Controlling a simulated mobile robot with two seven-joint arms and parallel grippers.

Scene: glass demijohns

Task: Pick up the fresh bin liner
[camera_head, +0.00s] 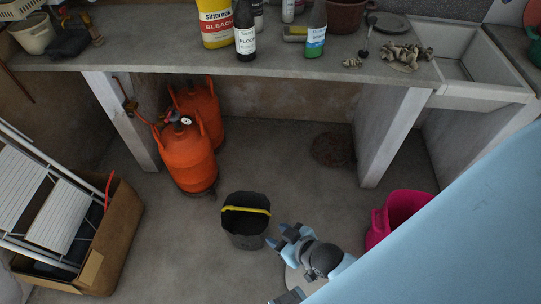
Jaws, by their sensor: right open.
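I cannot pick out the fresh bin liner with certainty. A dark grey bucket (243,226) with a yellow band across its top stands on the floor in the middle; its inside is dark, and I cannot tell what is in it. My right gripper (278,237) is just to the lower right of the bucket, open, with nothing seen between its fingers. My large light blue arm hides the lower right of the view. My left gripper is not in view.
Orange gas cylinders (187,156) stand under the counter (165,58), which carries bottles and a yellow bleach container (215,27). A pink bucket (398,214) is at the right. A cardboard box (113,240) holds a folded stepladder (57,214) at left. Floor around the dark bucket is mostly clear.

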